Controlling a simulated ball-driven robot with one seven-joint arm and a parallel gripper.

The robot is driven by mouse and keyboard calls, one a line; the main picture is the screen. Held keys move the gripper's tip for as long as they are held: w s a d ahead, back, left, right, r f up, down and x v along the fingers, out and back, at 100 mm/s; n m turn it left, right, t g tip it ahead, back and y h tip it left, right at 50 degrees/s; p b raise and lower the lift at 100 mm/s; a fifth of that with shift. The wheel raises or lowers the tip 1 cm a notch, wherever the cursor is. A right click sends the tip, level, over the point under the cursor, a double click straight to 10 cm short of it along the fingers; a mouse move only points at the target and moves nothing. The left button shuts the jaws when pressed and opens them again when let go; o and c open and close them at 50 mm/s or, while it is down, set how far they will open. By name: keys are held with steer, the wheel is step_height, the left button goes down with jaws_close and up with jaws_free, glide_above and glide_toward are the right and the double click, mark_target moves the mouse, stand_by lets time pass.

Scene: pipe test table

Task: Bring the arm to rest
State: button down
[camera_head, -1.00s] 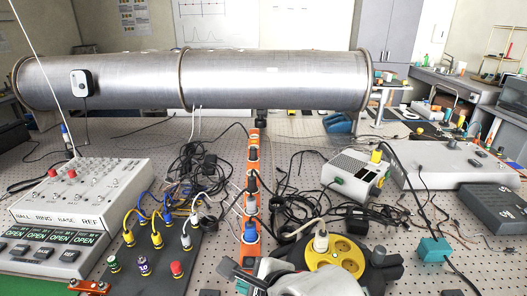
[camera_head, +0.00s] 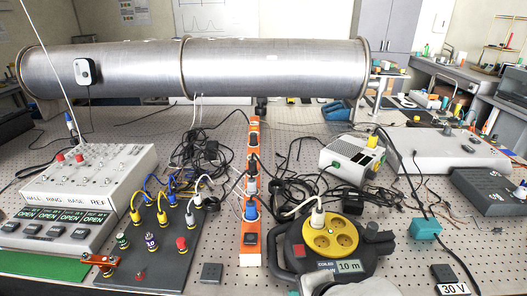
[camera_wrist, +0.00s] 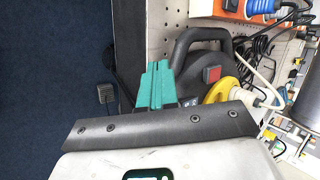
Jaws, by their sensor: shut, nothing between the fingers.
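My gripper (camera_wrist: 157,70) shows in the wrist view as two teal fingers, shut together with nothing between them. They point toward the dark handle of the cable reel (camera_wrist: 190,60), near the table's edge; I cannot tell how large the gap is. In the head view only a pale piece of my arm (camera_head: 362,287) shows at the bottom edge, in front of the reel. The gripper's fingers are not clearly visible there.
The black cable reel with a yellow socket face (camera_head: 330,236) stands at the table's front. An orange power strip (camera_head: 252,200) is left of it, and a metal pipe (camera_head: 270,66) spans the back. Blue floor (camera_wrist: 50,80) lies open beyond the table edge.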

steer(key=s+d+f+n+g+h, duration=0.1)
steer(key=s+d+f+n+h, duration=0.1)
steer(key=s+d+f+n, duration=0.45)
steer(key=s+d+f+n+g+h, duration=0.15)
steer(key=s+d+f, duration=0.25)
steer(key=d, duration=0.5)
steer(key=s+d+f+n+g, duration=0.1)
steer(key=s+d+f+n, duration=0.1)
steer(key=s, duration=0.5)
steer(key=s+d+f+n+g, duration=0.2)
steer(key=s+d+f+n, duration=0.1)
steer(key=s, duration=0.3)
steer(key=shift+s+f+n, duration=0.4)
steer(key=shift+n, duration=0.2)
